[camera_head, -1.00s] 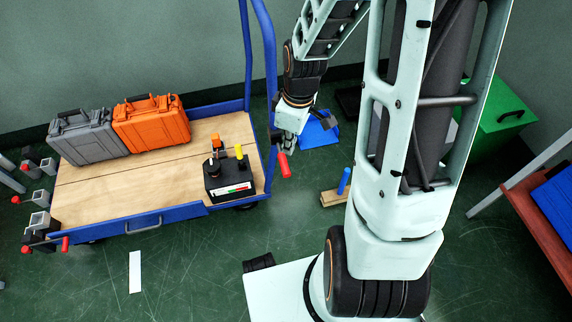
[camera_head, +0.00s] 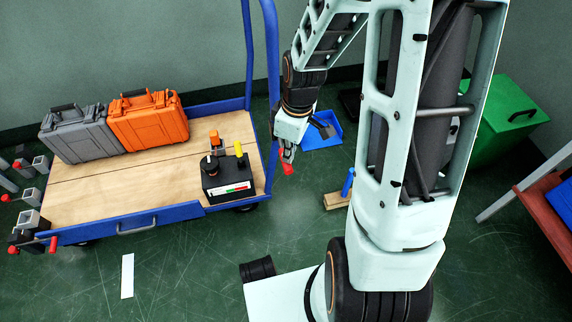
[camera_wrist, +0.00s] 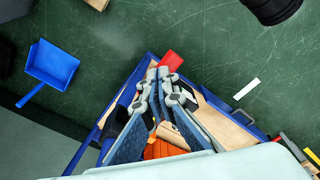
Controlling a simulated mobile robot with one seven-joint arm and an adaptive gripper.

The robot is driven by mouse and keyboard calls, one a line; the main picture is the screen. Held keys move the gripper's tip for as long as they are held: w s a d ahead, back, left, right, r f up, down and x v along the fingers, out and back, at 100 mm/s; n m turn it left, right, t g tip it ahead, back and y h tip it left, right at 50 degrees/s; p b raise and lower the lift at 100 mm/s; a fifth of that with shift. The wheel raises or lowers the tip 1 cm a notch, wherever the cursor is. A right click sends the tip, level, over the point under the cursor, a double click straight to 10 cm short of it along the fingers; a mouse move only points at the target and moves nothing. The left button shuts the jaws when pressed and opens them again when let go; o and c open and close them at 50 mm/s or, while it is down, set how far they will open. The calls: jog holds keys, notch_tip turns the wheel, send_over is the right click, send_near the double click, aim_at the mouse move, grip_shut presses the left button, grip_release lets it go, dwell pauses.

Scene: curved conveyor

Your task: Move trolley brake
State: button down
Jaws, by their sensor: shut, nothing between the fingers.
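The blue trolley (camera_head: 165,217) with a wooden deck stands at the left in the head view. A red-ended brake lever (camera_head: 288,169) sits at its right end, by the blue handle posts. My gripper (camera_head: 287,153) is at this lever, its fingertips right at the red end and partly covering it. In the wrist view the two fingers (camera_wrist: 161,76) are together, and the red end (camera_wrist: 171,60) shows just beyond the fingertips. Nothing shows held between them. I cannot tell whether they touch the lever. The rest of the lever is mostly hidden.
A grey case (camera_head: 78,135), an orange case (camera_head: 148,120) and a black control box (camera_head: 227,179) stand on the trolley. A green bin (camera_head: 505,120) stands further right.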

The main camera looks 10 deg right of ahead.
dwell(0.3)
jog(key=shift+f+b, duration=0.8)
jog(key=shift+f, duration=0.45)
jog(key=shift+r, duration=0.1)
jog(key=shift+s+d+r+p, duration=0.2)
jog(key=shift+d+r+p, duration=0.1)
jog(key=shift+p, duration=0.15)
jog(key=shift+s+d+r+p, duration=0.2)
jog(key=shift+s+d+p, duration=0.5)
jog(key=shift+d, duration=0.2)
